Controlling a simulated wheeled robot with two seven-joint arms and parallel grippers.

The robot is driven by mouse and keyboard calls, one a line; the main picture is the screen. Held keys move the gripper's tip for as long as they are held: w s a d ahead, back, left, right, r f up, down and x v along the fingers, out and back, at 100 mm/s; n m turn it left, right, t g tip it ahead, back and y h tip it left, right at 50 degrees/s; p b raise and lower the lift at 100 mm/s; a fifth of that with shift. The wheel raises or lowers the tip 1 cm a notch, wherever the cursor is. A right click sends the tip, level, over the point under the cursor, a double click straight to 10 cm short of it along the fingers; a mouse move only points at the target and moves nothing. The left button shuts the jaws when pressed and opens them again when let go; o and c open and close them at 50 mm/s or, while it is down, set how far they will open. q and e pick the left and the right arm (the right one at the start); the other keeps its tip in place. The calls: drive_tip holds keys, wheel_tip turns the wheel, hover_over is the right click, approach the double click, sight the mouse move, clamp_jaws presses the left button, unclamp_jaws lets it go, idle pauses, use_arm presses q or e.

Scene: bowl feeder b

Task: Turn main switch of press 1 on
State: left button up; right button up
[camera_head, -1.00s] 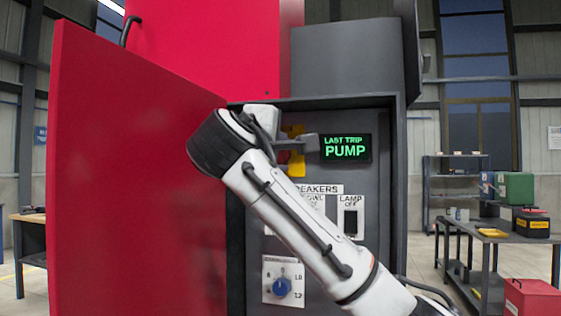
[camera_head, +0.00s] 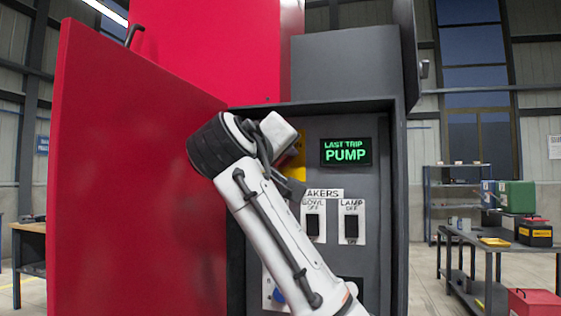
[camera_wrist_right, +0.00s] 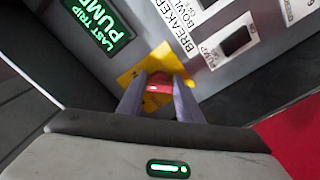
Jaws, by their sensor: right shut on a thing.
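The main switch is a red handle (camera_wrist_right: 158,86) on a yellow plate (camera_wrist_right: 172,62), as the right wrist view shows. In the head view, part of the yellow plate (camera_head: 297,165) shows behind my right gripper (camera_head: 291,187), and the handle is hidden. In the right wrist view, the two fingers of my right gripper (camera_wrist_right: 157,92) are shut on the red handle, one on each side. The gripper is tilted in the head view, its fingers pointing down to the right. My left gripper is not in view.
A lit display (camera_head: 346,152) reads "LAST TRIP PUMP". Breaker switches for bowl (camera_head: 313,224) and lamp (camera_head: 351,223) sit below it. A blue knob (camera_head: 278,296) is partly hidden by my arm. The open red door (camera_head: 130,180) stands close on the left.

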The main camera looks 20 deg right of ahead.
drive_tip(key=shift+f, duration=0.15)
idle(0.3)
drive_tip(key=o, duration=1)
drive_tip(key=shift+o, duration=0.2)
drive_tip(key=b+v, duration=0.2)
drive_tip(key=v, duration=0.8)
drive_tip(key=shift+a, duration=0.2)
drive_tip(key=shift+s, duration=0.15)
